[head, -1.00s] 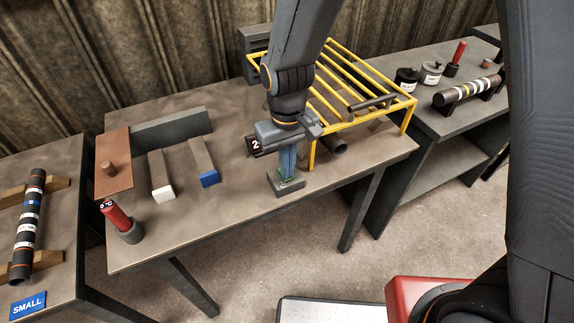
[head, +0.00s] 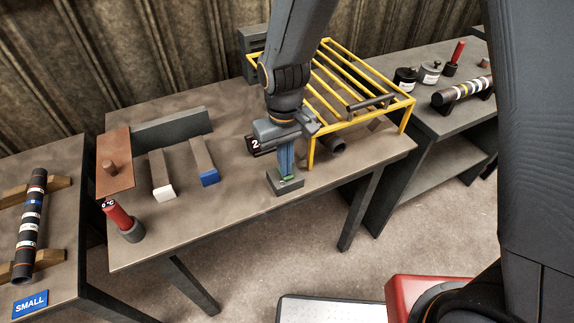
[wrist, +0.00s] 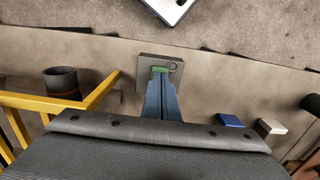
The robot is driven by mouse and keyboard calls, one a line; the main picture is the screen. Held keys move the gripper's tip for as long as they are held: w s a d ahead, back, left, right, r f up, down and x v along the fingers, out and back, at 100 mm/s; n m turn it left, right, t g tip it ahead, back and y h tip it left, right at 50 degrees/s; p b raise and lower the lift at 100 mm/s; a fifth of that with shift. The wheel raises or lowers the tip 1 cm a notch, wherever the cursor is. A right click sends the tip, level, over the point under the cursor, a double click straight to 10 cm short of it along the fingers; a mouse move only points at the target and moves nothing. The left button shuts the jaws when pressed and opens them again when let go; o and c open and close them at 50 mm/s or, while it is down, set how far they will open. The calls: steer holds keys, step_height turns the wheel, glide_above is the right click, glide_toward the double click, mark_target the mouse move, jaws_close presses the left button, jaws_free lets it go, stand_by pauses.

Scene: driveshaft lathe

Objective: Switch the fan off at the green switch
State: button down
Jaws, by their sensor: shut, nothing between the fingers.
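No fan is recognisable in view.
A yellow rail frame (head: 312,150) stands close to the right of my gripper, with a dark tube (head: 337,144) by it.

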steer(key=shift+w+a, duration=0.2)
steer(key=shift+w, duration=0.1)
steer(key=shift+r+p, duration=0.4)
steer(key=shift+p, duration=0.1)
step_height(320, 180, up, 13)
steer(key=shift+s, duration=0.2)
steer(key=shift+d+r, duration=0.1)
steer(key=s+d+f+m+b, duration=0.2)
steer(key=d+f+m, duration=0.1)
steer(key=d, duration=0.9)
steer(key=s+d+f+m+t+b, duration=0.1)
steer(key=s+d+f+m, duration=0.1)
steer(key=d, duration=1)
step_height(320, 180, down, 3)
steer(key=shift+d+r+m+t+b, duration=0.2)
steer(key=shift+d+m+t+b, duration=0.15)
steer(key=shift+m, duration=0.35)
steer(key=c, duration=2.5)
jaws_free()
steer(key=shift+a, duration=0.1)
